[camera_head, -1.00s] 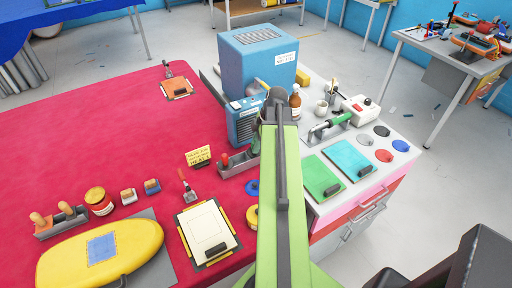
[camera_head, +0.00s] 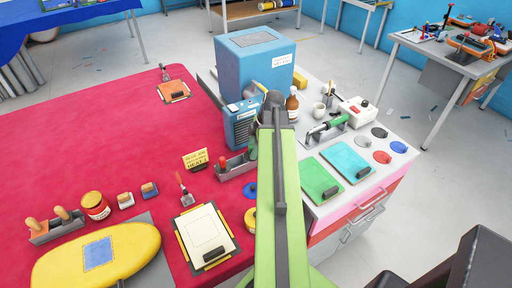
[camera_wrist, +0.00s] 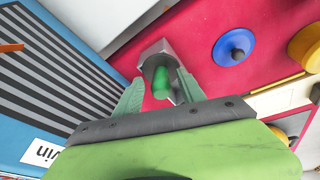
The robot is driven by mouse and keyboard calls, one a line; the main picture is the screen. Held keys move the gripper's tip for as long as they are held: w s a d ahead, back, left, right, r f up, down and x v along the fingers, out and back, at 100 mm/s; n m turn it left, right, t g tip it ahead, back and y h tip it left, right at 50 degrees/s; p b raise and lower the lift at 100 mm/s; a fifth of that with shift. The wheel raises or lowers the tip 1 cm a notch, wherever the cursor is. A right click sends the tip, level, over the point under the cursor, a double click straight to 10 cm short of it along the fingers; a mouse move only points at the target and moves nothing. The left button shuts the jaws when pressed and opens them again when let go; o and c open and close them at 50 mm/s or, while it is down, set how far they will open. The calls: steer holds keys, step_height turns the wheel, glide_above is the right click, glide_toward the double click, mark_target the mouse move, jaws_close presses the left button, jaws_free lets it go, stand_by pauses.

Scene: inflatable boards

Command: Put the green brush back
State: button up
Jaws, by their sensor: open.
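The green brush shows in the wrist view as a short green handle (camera_wrist: 161,82), seen end-on between my fingers, over the end of a grey tray (camera_wrist: 157,50). Its bristles are hidden. My gripper (camera_wrist: 160,92) is open, one pale green finger on each side of the handle; I cannot tell whether either touches it. In the head view the grey tray (camera_head: 238,166) stands on the red table in front of a small blue vented box, with a red-handled brush (camera_head: 222,163) at its left end. Dark green (camera_head: 253,147) shows at its right end, partly behind my arm.
The small blue vented box (camera_head: 241,122) stands close beside my gripper, with its striped face (camera_wrist: 55,75) in the wrist view. A blue disc (camera_head: 250,189) and a yellow roll (camera_head: 250,217) lie nearby. A brown bottle (camera_head: 292,106) stands right. The red table's middle is clear.

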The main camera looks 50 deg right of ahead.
steer(key=p+v, duration=1.2)
steer(key=v, duration=0.1)
steer(key=shift+w+a, duration=0.1)
steer(key=w+a+m+g, duration=0.1)
steer(key=w+a+m, duration=0.1)
steer(key=w+a, duration=0.5)
steer(key=w+a+m+g, duration=0.1)
steer(key=w+a+m, duration=0.15)
steer(key=a, duration=0.85)
steer(key=w+a+m+h, duration=0.1)
steer(key=a+m, duration=0.1)
steer(key=a, duration=1)
steer(key=w+a+f+m+h, duration=0.1)
steer(key=w+a+m, duration=0.1)
steer(key=a, duration=1)
steer(key=shift+m+g, duration=0.4)
steer(key=shift+m, duration=0.35)
steer(key=shift+f, duration=0.15)
